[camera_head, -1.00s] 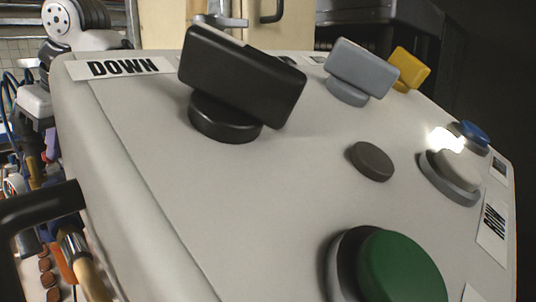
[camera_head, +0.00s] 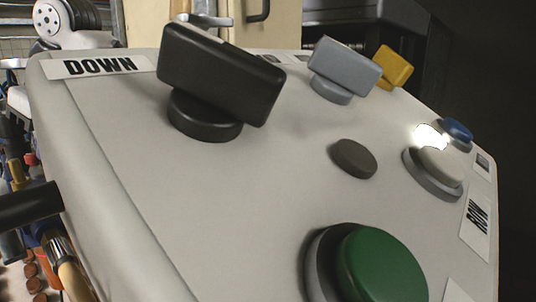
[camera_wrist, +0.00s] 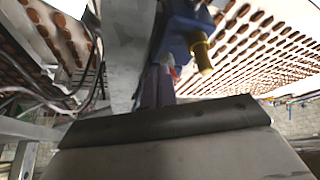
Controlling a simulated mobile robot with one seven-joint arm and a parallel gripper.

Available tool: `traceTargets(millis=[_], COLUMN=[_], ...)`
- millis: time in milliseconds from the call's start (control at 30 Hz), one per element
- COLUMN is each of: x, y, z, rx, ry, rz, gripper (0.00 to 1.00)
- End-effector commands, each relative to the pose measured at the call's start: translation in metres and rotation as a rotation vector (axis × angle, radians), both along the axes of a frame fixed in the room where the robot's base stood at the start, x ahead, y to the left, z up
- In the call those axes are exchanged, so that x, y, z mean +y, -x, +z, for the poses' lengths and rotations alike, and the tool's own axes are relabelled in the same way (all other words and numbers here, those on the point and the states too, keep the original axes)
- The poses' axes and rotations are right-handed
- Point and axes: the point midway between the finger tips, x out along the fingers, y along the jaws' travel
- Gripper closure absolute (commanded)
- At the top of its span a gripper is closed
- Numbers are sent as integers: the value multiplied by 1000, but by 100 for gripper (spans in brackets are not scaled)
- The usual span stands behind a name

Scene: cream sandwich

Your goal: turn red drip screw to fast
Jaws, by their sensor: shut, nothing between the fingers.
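In the wrist view a blue fitting (camera_wrist: 187,28) with a brass nozzle (camera_wrist: 203,57) is at top centre. A small red patch (camera_wrist: 175,72) shows beside it, partly hidden; it may be the red drip screw, but I cannot tell its setting. My gripper (camera_wrist: 165,120), a wide grey piece with a dark front edge, fills the bottom of the wrist view. It is shut and empty, and appears just below the red patch; I cannot tell whether they touch.
A pale control panel (camera_head: 240,215) fills the head view, with a black knob (camera_head: 222,75), a grey knob (camera_head: 345,65), a green button (camera_head: 380,265) and a lit white button (camera_head: 440,167). In the wrist view, rows of brown rounds (camera_wrist: 262,45) lie on pale surfaces on both sides.

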Motion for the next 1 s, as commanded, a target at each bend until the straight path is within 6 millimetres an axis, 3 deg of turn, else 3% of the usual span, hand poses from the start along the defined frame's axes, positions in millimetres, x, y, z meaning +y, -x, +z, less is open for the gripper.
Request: traceTargets(millis=[233, 700, 1000], x=[-6, -6, -6], y=[-1, 0, -1], z=[5, 57, 60], rx=[-1, 0, 0], ry=[1, 1, 1], rz=[-2, -2, 0], gripper=[100, 100, 100])
